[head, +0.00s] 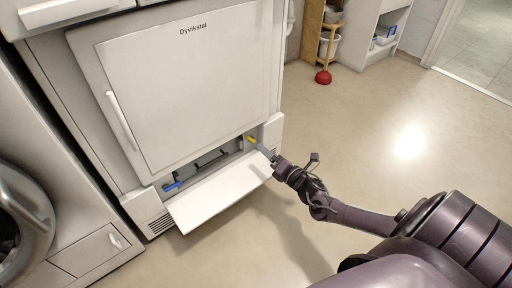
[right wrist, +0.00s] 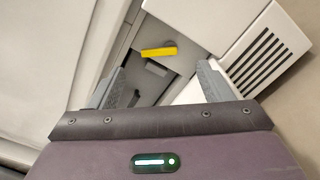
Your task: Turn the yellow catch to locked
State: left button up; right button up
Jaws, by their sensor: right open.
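The yellow catch (head: 250,139) sits inside the low opening of the white dryer, at the opening's right end. In the right wrist view the yellow catch (right wrist: 159,52) is a short bar lying nearly level, on a grey panel. My right gripper (head: 268,153) is at the right end of the opening, close to the catch. In the wrist view its two grey fingers (right wrist: 160,82) are spread apart, with the catch beyond them and nothing between them. A blue catch (head: 172,187) shows at the opening's left end. My left gripper is not in view.
The dryer's flap (head: 220,193) hangs open below the opening, near my right gripper. A vent grille (right wrist: 258,60) is to the right of the catch. A washing machine (head: 70,215) stands at left. The floor (head: 380,120) at right is mostly clear; a red plunger (head: 323,77) stands farther back.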

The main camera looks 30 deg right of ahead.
aim_at(252, 139)
jog(key=w+b, duration=0.1)
jog(key=w, duration=0.1)
jog(key=w+b, duration=0.1)
jog(key=w, duration=0.1)
jog(key=w+b, duration=0.1)
jog(key=w, duration=0.1)
jog(key=shift+w+a+f+b, duration=0.15)
jog(key=shift+a+b, duration=0.15)
jog(key=shift+a, duration=0.05)
jog(key=shift+w, duration=0.4)
jog(key=shift+c, duration=0.4)
jog(key=c, duration=0.9)
